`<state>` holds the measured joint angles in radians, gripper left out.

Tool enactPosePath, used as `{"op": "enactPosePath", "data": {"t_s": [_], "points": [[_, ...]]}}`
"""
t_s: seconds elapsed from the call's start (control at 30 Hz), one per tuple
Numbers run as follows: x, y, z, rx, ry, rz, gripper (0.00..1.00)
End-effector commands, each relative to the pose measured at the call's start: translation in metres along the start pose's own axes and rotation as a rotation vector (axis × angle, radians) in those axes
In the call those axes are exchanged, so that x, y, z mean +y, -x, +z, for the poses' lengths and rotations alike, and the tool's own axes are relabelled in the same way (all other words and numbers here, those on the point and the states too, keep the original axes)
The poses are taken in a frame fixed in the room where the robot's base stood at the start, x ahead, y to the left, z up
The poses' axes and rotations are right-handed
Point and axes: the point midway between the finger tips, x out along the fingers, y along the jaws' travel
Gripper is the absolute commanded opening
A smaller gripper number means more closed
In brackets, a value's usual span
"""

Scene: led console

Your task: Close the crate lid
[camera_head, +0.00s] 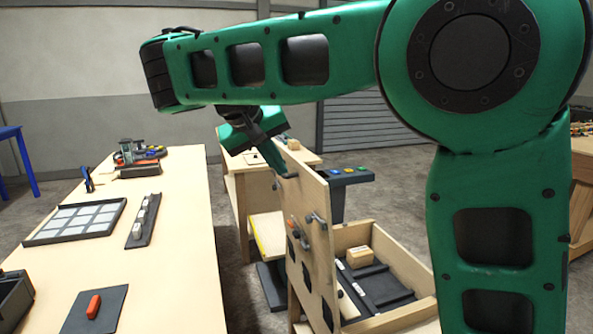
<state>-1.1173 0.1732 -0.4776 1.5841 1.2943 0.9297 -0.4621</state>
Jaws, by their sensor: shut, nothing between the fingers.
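An open wooden crate (411,257) stands at the lower right, partly hidden by my arm. A tall wooden panel (317,258), which looks like its lid, stands upright along the crate's left side. Dark fittings and a small orange piece show on the panel's left face. The crate holds a light wooden block (359,257) and dark and white parts. My gripper (287,174) is shut and empty, pointing down to the right at the panel's top edge. I cannot tell whether its tips touch the panel.
A long table (171,252) on the left bears a panel of pale tiles (81,220), a dark strip (143,222) and an orange piece on a dark mat (76,319). Behind the upright panel stand another wooden table (238,168) and a dark console with coloured buttons (350,174).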

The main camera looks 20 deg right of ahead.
Motion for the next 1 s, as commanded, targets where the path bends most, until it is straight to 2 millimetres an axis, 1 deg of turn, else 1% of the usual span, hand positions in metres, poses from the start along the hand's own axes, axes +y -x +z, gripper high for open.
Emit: {"op": "enactPosePath", "data": {"t_s": [0.03,0.1,0.17,0.2,0.3,0.5,0.63,1.0], "points": [[0.002,-0.011,0.001,-0.004,0.0,0.002,0.0],[0.002,-0.024,0.001,-0.003,-0.001,0.003,0.0],[0.002,-0.034,0.001,-0.004,-0.001,0.002,0.0],[0.005,-0.038,0.001,-0.003,-0.003,-0.001,0.0],[0.02,-0.042,0.0,-0.002,-0.003,-0.002,0.0],[0.035,-0.048,-0.002,-0.002,0.0,-0.001,0.0],[0.038,-0.049,-0.002,-0.002,0.0,-0.001,0.0],[0.038,-0.049,-0.002,-0.002,0.0,-0.003,0.0]]}}
